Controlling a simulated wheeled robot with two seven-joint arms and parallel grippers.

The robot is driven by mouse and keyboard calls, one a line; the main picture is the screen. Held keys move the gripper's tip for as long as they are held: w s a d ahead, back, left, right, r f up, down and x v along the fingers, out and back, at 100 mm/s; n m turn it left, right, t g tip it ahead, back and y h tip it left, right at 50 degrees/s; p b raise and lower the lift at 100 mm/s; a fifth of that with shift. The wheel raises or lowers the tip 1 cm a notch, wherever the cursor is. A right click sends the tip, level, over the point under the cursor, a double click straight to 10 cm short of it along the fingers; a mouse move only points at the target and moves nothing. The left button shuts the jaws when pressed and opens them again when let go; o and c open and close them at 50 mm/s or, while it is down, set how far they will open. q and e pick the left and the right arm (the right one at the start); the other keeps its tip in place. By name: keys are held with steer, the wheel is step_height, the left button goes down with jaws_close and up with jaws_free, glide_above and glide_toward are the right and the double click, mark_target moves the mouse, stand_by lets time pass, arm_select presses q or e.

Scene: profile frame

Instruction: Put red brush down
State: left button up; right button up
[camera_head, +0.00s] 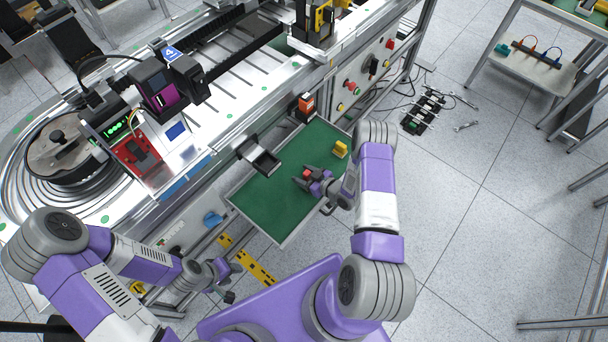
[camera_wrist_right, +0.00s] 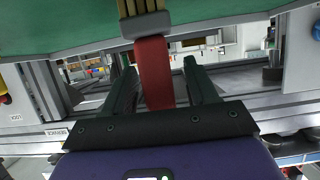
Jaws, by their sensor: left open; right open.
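The red brush (camera_head: 308,173) shows as a small red patch at my right gripper, over the green tray (camera_head: 262,207). In the right wrist view its red handle (camera_wrist_right: 153,72) lies between the two dark fingers, with a grey collar and yellowish bristles at the top edge. My right gripper (camera_head: 302,183) is open around the handle, with gaps visible on both sides; it also shows in the right wrist view (camera_wrist_right: 160,85). I cannot tell whether the brush rests fully on the green surface. My left gripper (camera_head: 229,284) is open and empty, low beside the tray.
A yellow block (camera_head: 340,149) sits at the tray's far right. A black and silver holder (camera_head: 259,158) stands at its left edge, and a red-orange box (camera_head: 305,106) behind it. The conveyor bench (camera_head: 225,110) runs along the back. The tray's front part is bare.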

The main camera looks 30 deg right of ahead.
steer(key=shift+r, duration=0.1)
steer(key=shift+r+p, duration=0.2)
steer(key=shift+p, duration=0.15)
steer(key=p+v, duration=0.1)
steer(key=v, duration=1.1)
steer(key=s+a+f+m+g+h, duration=0.15)
steer(key=a+m+g, duration=0.4)
steer(key=a, duration=0.65)
steer(key=s+a+r+m+g, duration=0.2)
steer(key=s+a+g, duration=0.4)
steer(key=s+a, duration=0.3)
steer(key=shift+s+r+g, duration=0.25)
steer(key=shift+s+g, duration=0.1)
steer(key=shift+s, duration=0.2)
